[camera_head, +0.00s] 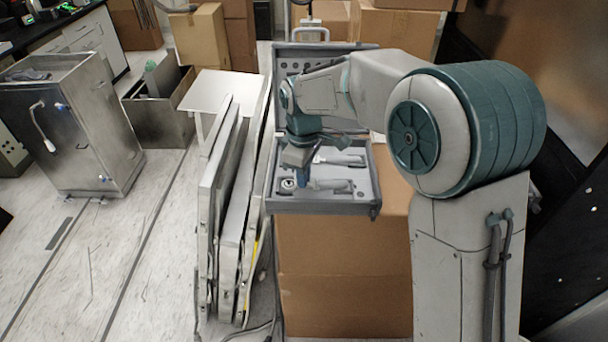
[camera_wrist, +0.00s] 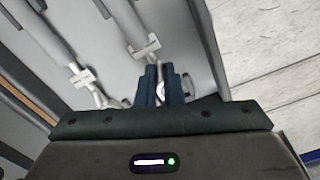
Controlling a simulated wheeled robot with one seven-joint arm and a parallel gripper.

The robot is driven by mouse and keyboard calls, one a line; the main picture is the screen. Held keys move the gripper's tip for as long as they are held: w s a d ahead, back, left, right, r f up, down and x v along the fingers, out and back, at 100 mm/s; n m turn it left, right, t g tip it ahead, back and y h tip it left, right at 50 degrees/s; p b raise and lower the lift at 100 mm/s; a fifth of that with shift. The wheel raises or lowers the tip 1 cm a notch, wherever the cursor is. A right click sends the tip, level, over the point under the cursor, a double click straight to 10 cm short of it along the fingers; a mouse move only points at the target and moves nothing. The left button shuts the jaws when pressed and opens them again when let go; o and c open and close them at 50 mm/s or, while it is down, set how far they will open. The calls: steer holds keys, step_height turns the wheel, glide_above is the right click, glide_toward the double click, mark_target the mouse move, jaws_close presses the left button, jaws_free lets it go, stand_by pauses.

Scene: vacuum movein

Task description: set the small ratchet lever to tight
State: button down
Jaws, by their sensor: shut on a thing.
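In the head view an open grey tool case (camera_head: 325,205) rests on a cardboard box. A silver ratchet with a round head (camera_head: 288,184) lies at its front left. My gripper (camera_head: 302,182) points down into the case at the ratchet. In the wrist view the two dark blue fingertips of my gripper (camera_wrist: 161,78) stand close together. A pale, ring-shaped part of the ratchet head (camera_wrist: 161,91) shows between them. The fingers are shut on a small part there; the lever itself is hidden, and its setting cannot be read.
Another tool (camera_head: 340,160) lies farther back in the case. A pale tool (camera_wrist: 124,25) and a white clip (camera_wrist: 82,78) show beside the fingers. The raised lid (camera_head: 340,47) stands behind. Folded panels (camera_head: 225,210) lean close on the left.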

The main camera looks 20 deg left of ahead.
steer(key=shift+m, duration=0.6)
steer(key=c, duration=1.6)
jaws_free()
steer(key=shift+o, duration=0.2)
step_height(320, 180, up, 14)
steer(key=shift+b, duration=0.45)
